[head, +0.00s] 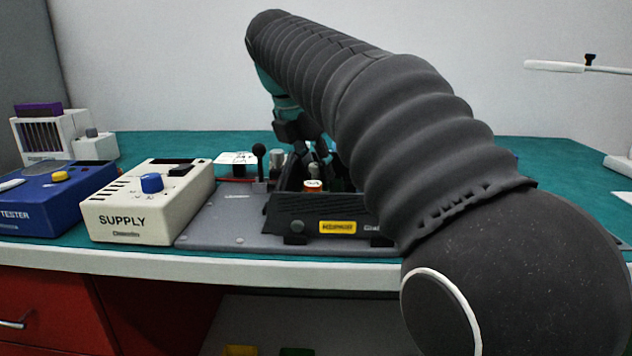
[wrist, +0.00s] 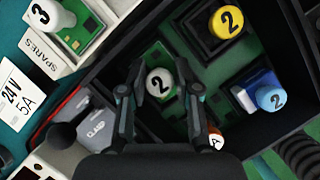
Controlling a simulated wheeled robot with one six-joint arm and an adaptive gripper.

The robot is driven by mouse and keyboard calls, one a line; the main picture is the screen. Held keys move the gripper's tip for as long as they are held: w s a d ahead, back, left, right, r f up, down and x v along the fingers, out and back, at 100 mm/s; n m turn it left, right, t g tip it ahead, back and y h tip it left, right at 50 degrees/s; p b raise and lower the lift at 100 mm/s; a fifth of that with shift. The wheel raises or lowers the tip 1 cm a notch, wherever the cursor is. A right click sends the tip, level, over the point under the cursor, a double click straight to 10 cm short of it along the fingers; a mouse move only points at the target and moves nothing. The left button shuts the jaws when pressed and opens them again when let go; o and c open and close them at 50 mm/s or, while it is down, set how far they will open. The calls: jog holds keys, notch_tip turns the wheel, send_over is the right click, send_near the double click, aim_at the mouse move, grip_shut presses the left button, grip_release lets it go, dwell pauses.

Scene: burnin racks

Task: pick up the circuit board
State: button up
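Green circuit board surface (wrist: 216,82) shows inside a black open-topped box in the wrist view. Another green board piece (wrist: 84,27) with a white cylinder marked 3 sits in the tray labelled SPARES. My gripper (wrist: 160,78) is open above the box, its fingers on either side of the white cylinder marked 2. I cannot tell whether they touch it. In the head view my gripper (head: 308,140) is partly hidden by my arm.
The black box (head: 283,217) stands on a grey plate (head: 215,222) on the green bench. A black-knobbed lever (head: 259,165) stands beside it. The SUPPLY unit (head: 130,218) and blue TESTER (head: 50,205) are at left. A white rack (head: 52,135) stands behind them.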

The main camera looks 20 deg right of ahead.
grip_shut()
jog(key=shift+r, duration=0.1)
jog(key=shift+r, duration=0.45)
jog(key=r, duration=0.1)
jog(key=r+p, duration=0.1)
jog(key=r, duration=0.1)
jog(key=shift+s+d+r, duration=0.2)
jog(key=shift+d+r, duration=0.05)
jog(key=shift+r, duration=0.1)
jog(key=s+d+r, duration=0.6)
jog(key=s+d, duration=0.1)
jog(key=d, duration=0.1)
jog(key=shift+d+r, duration=0.15)
jog(key=shift+d, duration=0.15)
